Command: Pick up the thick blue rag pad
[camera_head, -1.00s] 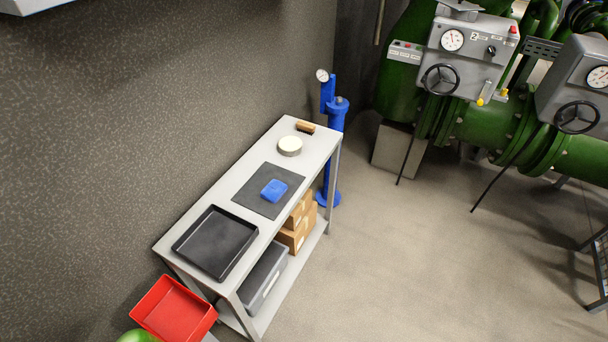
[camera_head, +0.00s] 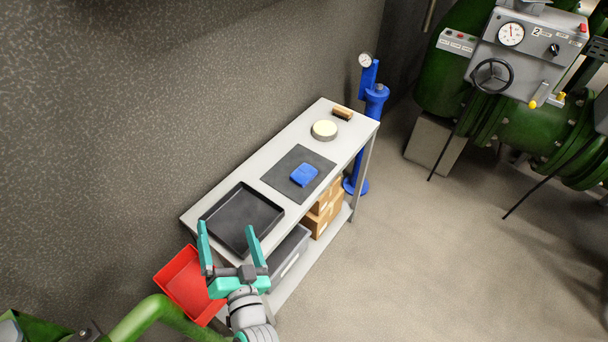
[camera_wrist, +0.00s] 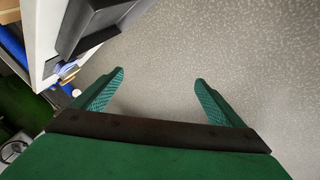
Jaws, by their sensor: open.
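The blue rag pad (camera_head: 304,175) lies on a dark grey mat (camera_head: 283,162) on the grey table. My gripper (camera_head: 228,234), with teal fingers, is open and empty. In the head view it appears at the near end of the table, over the black tray's near edge and beside the red bin, apart from the pad. In the wrist view the open fingers (camera_wrist: 158,82) point toward the speckled wall.
The table (camera_head: 208,199) also bears a black tray (camera_head: 242,238), a round tin (camera_head: 324,130) and a brush (camera_head: 343,113). A red bin (camera_head: 181,283) is at its near end. Boxes sit on the lower shelf.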

